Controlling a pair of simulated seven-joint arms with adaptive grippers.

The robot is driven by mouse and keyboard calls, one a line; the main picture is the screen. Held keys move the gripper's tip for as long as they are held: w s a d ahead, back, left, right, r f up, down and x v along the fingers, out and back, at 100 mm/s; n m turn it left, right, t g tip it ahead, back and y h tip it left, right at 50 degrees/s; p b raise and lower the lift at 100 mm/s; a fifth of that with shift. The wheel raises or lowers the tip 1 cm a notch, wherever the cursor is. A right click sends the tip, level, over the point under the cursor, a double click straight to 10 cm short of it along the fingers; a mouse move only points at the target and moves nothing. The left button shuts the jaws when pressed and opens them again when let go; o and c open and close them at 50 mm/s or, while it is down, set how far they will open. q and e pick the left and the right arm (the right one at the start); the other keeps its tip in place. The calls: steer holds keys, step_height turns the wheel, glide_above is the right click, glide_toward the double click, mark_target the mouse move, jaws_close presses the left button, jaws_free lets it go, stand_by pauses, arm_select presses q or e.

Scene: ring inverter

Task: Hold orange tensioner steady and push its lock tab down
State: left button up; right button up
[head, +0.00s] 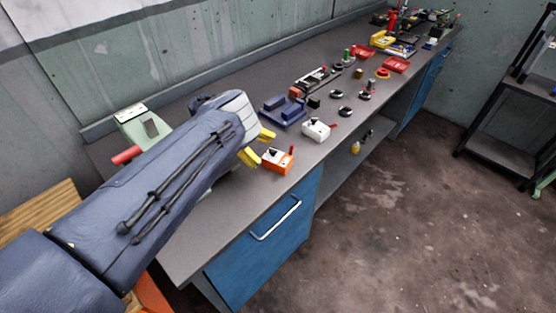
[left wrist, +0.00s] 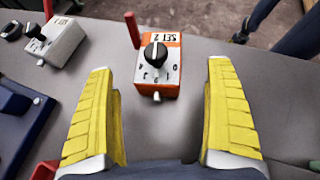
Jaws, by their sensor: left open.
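The orange tensioner (head: 277,160) is a small orange box with a whitish face, standing near the bench's front edge. In the left wrist view the tensioner (left wrist: 158,77) shows a black knob (left wrist: 155,52), dial marks, "SET 2" lettering, a red lever (left wrist: 132,30) at its left and a small pale tab (left wrist: 156,97) at its near side. I cannot tell which part is the lock tab. My left gripper (head: 258,146) is open, its yellow fingers just left of the tensioner. In the left wrist view the tensioner lies ahead, between the finger lines, apart from both. My right gripper is not in view.
A white box with a red lever (head: 317,130) stands right of the tensioner. A blue block fixture (head: 284,112) sits behind. A pale green device (head: 142,127) with a red handle stands at left. Red trays (head: 396,65) and small parts lie farther along the bench (head: 215,222).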

mark_target(269, 155)
arm_select(q)
steer(key=shift+x, duration=2.2)
steer(key=c, duration=1.5)
steer(key=shift+o, duration=0.2)
